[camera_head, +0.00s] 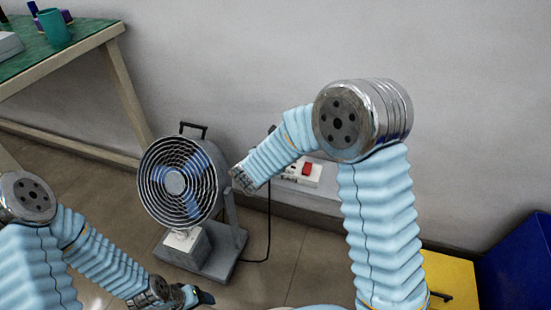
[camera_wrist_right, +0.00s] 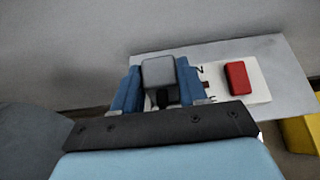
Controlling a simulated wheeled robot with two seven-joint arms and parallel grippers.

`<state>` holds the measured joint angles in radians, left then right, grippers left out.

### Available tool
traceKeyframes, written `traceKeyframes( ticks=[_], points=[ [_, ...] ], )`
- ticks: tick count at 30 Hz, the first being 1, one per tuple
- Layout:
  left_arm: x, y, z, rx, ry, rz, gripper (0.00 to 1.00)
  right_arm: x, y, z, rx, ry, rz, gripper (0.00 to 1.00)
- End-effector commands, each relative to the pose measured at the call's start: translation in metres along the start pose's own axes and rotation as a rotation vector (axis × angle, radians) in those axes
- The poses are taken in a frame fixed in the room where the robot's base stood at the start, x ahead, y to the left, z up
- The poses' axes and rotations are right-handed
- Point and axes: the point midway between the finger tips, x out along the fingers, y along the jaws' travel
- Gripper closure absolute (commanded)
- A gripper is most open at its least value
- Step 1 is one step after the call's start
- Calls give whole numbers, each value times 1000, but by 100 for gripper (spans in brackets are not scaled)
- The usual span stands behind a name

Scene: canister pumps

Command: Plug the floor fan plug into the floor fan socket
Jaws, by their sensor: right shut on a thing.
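The floor fan (camera_head: 180,182) stands on the floor, and its black cable (camera_head: 269,225) rises behind my right arm. There, my right gripper (camera_wrist_right: 160,88) is shut on the grey plug (camera_wrist_right: 158,73), in front of the socket plate's left part. The plug hides the holes, and I cannot tell whether it touches the plate. My left gripper (camera_head: 193,296) is low near the fan base; its jaw opening is unclear.
A green-topped table (camera_head: 80,35) with a teal mug (camera_head: 54,26) stands at upper left. A yellow box (camera_head: 450,280) and a blue bin (camera_head: 520,262) stand at lower right.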

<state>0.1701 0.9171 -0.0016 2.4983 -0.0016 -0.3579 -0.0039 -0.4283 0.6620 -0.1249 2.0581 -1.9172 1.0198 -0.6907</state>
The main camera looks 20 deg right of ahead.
Motion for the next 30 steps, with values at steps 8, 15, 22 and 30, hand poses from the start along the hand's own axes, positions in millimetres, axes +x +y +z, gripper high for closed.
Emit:
traceKeyframes(
  ticks=[8,15,22,30],
  points=[
    [3,-1,0,0,-1,1,33,7,0,-13,1,0,1,88],
    [6,-1,0,0,-2,1,33,8,0,-15,1,0,0,49],
    [6,-1,0,0,-2,1,33,8,0,-15,1,0,0,33],
    [2,0,0,0,-1,1,33,1,1,-12,1,0,2,33]
  ],
)
